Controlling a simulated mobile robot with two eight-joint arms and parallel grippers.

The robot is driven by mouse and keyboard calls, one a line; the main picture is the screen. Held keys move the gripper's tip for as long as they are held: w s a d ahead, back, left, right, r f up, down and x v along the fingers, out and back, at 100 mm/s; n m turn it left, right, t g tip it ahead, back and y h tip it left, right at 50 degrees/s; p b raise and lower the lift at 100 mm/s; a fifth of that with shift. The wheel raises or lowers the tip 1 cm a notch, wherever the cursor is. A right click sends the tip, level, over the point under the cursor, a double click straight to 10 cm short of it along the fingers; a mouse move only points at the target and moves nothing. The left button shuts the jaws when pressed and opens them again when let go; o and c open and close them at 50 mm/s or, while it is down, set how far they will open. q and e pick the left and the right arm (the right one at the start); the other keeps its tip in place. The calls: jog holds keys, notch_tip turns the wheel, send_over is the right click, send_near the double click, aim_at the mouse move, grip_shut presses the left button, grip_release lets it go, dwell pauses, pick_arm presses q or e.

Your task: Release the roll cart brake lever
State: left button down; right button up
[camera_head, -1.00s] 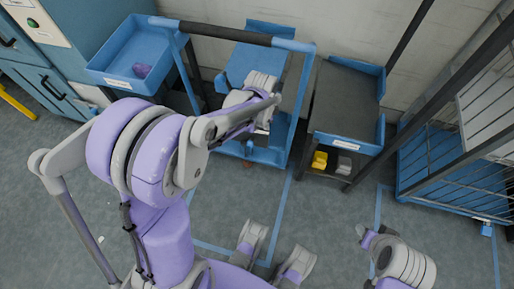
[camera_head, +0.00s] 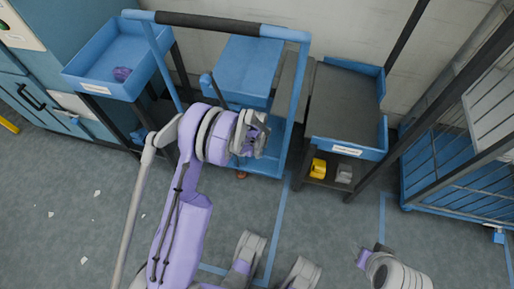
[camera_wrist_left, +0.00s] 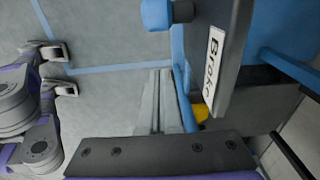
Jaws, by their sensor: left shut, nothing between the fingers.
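The roll cart (camera_head: 293,100) is a blue tube frame with a black-gripped handle. A blue box-like part (camera_head: 243,68) sits inside it, with a blue knob (camera_head: 207,84) at its left side. In the left wrist view a white "Brake" label (camera_wrist_left: 214,62) is on a dark panel, and a blue knob (camera_wrist_left: 158,14) shows just left of it. My left gripper (camera_head: 262,138) is in front of the cart, below the blue part. Its shut, empty fingers (camera_wrist_left: 160,74) are below and apart from the knob. My right gripper (camera_head: 361,258) is low at the right, its fingers unclear.
A blue tray (camera_head: 120,88) with a purple item stands left. A dark shelf cart (camera_head: 340,105) on the right holds yellow (camera_head: 318,168) and grey items below. A blue mesh cage (camera_head: 440,165) is far right. Floor in front is mostly clear, with blue lines and scraps.

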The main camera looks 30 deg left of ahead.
pick_arm(q)
jog(key=shift+s+a+f+b, duration=0.15)
jog(key=shift+a+f, duration=0.05)
jog(key=shift+a, duration=0.4)
jog(key=shift+s+a+f+b, duration=0.1)
jog(key=shift+a+f, duration=0.15)
jog(key=shift+a, duration=0.4)
jog(key=shift+s+a+f+b, duration=0.15)
jog(key=shift+a+f, duration=0.05)
jog(key=shift+a, duration=0.4)
jog(key=shift+s+a+r, duration=0.2)
jog(key=shift+a+r, duration=0.2)
jog(key=shift+a, duration=0.2)
jog(key=shift+s+a+r, duration=0.15)
jog(key=shift+a+r, duration=0.25)
jog(key=shift+a, duration=0.2)
